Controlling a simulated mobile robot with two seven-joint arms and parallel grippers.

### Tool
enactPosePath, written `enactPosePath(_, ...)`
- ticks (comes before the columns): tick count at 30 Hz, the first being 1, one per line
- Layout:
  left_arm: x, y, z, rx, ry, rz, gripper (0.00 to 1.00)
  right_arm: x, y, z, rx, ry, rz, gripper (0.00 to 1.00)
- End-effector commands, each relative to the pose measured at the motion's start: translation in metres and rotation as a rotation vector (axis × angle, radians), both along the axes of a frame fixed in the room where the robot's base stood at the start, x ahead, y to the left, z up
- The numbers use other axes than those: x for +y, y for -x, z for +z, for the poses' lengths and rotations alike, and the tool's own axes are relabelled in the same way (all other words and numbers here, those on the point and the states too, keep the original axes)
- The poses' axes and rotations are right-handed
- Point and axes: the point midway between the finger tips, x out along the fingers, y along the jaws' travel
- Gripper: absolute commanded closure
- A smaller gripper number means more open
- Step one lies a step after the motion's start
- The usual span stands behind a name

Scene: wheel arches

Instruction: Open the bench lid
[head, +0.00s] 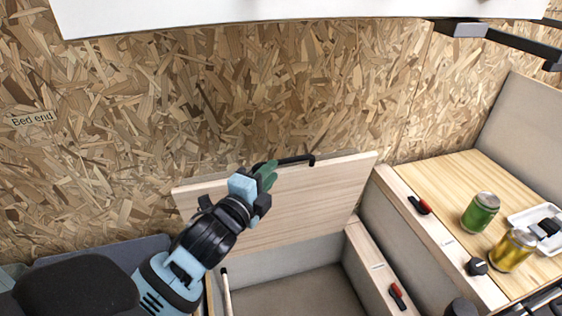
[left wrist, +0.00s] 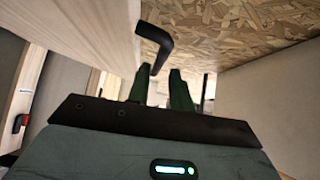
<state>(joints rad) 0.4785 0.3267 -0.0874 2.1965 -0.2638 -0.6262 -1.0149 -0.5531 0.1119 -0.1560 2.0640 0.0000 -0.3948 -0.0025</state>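The bench lid (head: 310,203) is a pale wooden panel standing raised and tilted back near the chipboard wall; it fills the upper left of the left wrist view (left wrist: 85,35). A black bar handle (head: 297,161) sits at its top edge and shows just beyond my fingertips in the left wrist view (left wrist: 158,45). My left gripper (head: 267,172) is at the left end of the handle. Its green fingers (left wrist: 160,88) are apart, with the handle's end near the gap; I cannot tell whether they touch it. My right gripper is not in view.
The open bench compartment (head: 290,293) lies below the lid. To the right, a wooden top (head: 440,178) holds a green can (head: 481,212), a yellow can (head: 512,250) and a white tray (head: 521,217). Red-and-black latches (head: 397,296) sit on the bench edge. A white cabinet (head: 250,12) hangs above.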

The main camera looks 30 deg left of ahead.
Motion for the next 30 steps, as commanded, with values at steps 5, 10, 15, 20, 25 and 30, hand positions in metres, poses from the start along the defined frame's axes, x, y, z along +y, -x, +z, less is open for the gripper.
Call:
enactPosePath(5, 0.002, -0.028, 0.0, -0.002, 0.001, 0.0, 0.78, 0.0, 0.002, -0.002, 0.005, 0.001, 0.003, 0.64)
enactPosePath(10, 0.002, -0.047, -0.001, 0.0, 0.002, 0.0, 0.78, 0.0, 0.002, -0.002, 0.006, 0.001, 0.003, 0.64)
enactPosePath(15, 0.003, -0.055, -0.001, 0.0, 0.002, -0.001, 0.78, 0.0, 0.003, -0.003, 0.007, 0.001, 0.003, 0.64)
enactPosePath(20, 0.003, -0.055, -0.001, 0.0, 0.002, -0.001, 0.78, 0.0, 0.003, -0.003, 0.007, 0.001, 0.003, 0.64)
enactPosePath(25, 0.003, -0.055, -0.001, 0.0, 0.001, -0.001, 0.88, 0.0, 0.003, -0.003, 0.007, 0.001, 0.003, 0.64)
enactPosePath(30, 0.003, -0.055, -0.001, 0.0, 0.001, -0.001, 1.0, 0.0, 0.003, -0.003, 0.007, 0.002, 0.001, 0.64)
